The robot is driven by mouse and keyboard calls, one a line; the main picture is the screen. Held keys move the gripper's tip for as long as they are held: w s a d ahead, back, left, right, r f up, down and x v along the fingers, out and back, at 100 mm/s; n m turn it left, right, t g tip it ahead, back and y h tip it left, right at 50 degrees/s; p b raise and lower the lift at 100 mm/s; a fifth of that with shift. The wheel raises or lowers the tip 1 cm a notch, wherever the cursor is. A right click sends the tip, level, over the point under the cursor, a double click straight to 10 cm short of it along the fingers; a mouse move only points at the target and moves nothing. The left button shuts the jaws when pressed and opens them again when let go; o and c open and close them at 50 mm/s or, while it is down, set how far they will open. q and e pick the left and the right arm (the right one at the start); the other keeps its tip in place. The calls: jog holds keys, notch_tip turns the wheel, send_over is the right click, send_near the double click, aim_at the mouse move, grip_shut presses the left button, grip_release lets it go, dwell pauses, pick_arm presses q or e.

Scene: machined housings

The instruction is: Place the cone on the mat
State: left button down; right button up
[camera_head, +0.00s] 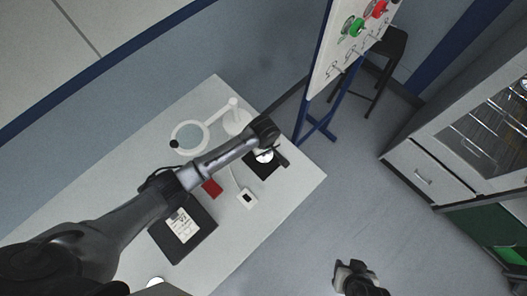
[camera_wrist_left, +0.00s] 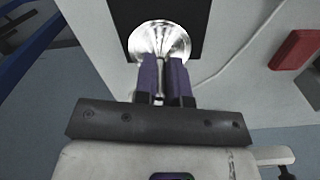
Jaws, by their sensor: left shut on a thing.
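The cone (camera_wrist_left: 158,40) is shiny metal, with its wide round end toward the mat in the left wrist view. In the head view it is a small bright shape (camera_head: 264,156) below my left gripper. The black mat (camera_head: 262,171) lies on the white table near its right corner, and it also shows in the left wrist view (camera_wrist_left: 200,22). My left gripper (camera_wrist_left: 164,75) is shut on the cone's narrow end, over the mat. I cannot tell whether the cone touches the mat. My right gripper (camera_head: 355,278) is over the floor; its jaws are unclear.
On the table (camera_head: 290,190) are a ring magnifier lamp (camera_head: 188,137), a red block (camera_head: 212,187), a small white device (camera_head: 247,197) with a cable, and a dark panel (camera_head: 160,232) carrying a white labelled piece. A blue-framed board (camera_head: 355,35) stands beyond the table.

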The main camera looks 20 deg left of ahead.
pick_arm(q)
jog(key=shift+a+f, duration=0.15)
jog(key=shift+f, duration=1.95)
jog(key=shift+f, duration=0.15)
jog(key=c, duration=1.2)
grip_release()
notch_tip(320, 180, up, 12)
jog(key=shift+r+p, duration=0.2)
jog(key=shift+p, duration=0.25)
